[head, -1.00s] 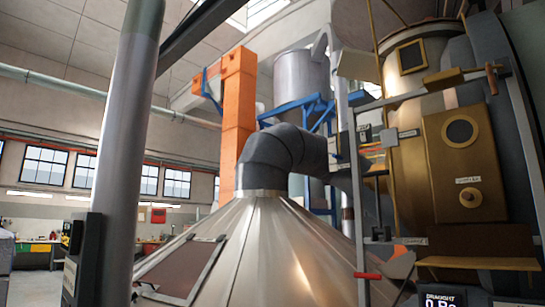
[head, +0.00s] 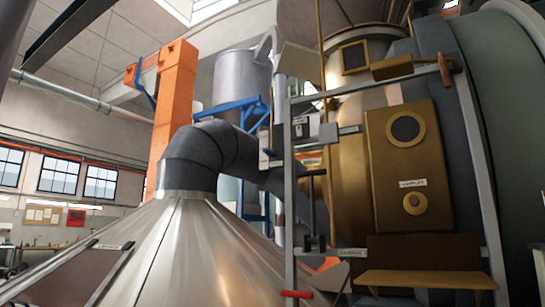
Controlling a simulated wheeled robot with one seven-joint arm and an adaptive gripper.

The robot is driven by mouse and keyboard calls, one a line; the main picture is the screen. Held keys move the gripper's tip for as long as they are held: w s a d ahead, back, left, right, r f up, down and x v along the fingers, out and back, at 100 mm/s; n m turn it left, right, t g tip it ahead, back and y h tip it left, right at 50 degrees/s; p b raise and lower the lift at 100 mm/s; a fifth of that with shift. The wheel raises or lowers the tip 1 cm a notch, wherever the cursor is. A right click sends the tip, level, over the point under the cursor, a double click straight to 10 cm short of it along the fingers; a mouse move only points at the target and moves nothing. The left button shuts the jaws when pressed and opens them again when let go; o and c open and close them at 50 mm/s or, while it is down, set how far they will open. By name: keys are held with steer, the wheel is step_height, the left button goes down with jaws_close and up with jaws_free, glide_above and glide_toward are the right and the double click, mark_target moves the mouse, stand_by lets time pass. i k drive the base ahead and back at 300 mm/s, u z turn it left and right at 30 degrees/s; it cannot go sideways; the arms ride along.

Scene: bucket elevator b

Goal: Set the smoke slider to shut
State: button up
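No part in the head view carries a readable smoke slider label, so I cannot tell for sure which one it is. A small grey bracket with a pale tag (head: 300,130) sits on the upright of a grey frame, beside the dark bent duct (head: 195,150). A short light bar (head: 349,130) sticks out to its right. A dark vertical rod with a crosspiece (head: 312,205) hangs lower on the same upright. Whether any of these stands open or shut is not readable. My gripper is not in view.
A metal cone hood (head: 185,250) fills the lower left. A brass panel labelled sampler (head: 408,165) and a brass shelf (head: 427,280) stand at the right. A red handle (head: 297,294) is low on the frame. An orange column (head: 174,100) rises behind.

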mark_target(270, 152)
steer(key=i, duration=0.1)
steer(key=z, duration=0.35)
steer(key=k, duration=0.55)
steer(key=z, duration=0.7)
steer(key=i, duration=0.95)
steer(key=u, duration=1.1)
steer(key=i, duration=0.7)
steer(key=u, duration=0.8)
